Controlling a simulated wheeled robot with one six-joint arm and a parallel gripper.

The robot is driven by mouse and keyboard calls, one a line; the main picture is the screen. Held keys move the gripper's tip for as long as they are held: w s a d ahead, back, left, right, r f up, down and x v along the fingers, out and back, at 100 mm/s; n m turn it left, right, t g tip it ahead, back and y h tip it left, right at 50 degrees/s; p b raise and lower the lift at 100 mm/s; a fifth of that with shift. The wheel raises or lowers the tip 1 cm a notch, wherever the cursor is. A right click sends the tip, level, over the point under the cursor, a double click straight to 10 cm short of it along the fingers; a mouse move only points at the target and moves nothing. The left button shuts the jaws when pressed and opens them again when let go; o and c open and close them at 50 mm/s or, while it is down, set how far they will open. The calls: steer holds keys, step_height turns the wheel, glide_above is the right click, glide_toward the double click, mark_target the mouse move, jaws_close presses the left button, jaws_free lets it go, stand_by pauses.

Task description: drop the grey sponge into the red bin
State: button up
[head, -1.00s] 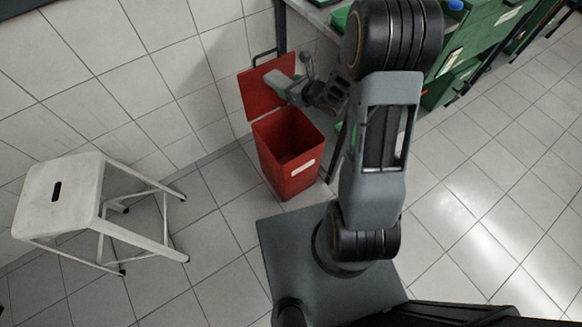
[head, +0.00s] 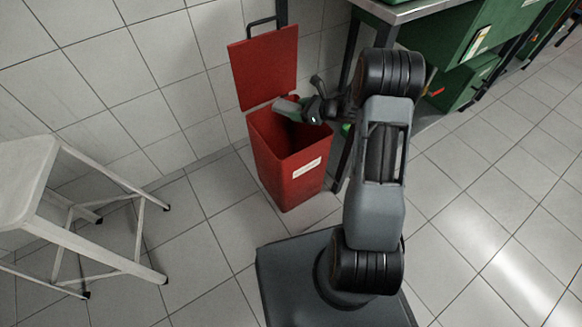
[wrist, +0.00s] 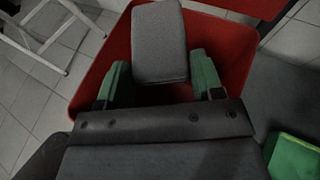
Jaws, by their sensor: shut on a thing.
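The red bin (head: 288,172) stands on the floor against the wall, its lid (head: 264,66) raised and its mouth open. My gripper (head: 296,108) is over the back part of the bin's mouth. In the wrist view my gripper's green fingers (wrist: 160,84) are shut on the grey sponge (wrist: 160,42), which sticks out past their tips. The sponge also shows in the head view (head: 288,108). The red bin's interior (wrist: 225,45) lies around and below the sponge in the wrist view.
A white stool (head: 60,215) stands on the floor at the left. A metal-topped bench (head: 405,12) with green crates (head: 455,40) is at the upper right, its leg close beside the bin. A green object (wrist: 293,157) shows at lower right in the wrist view.

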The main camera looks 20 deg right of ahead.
steer(key=shift+f+b, duration=0.6)
steer(key=shift+f, duration=1.85)
steer(key=o, duration=1)
steer(key=shift+r, duration=0.1)
steer(key=s+r+p, duration=0.5)
steer(key=s+r, duration=0.7)
steer(key=s, duration=0.2)
steer(key=shift+a+r, duration=0.4)
steer(key=shift+a, duration=0.05)
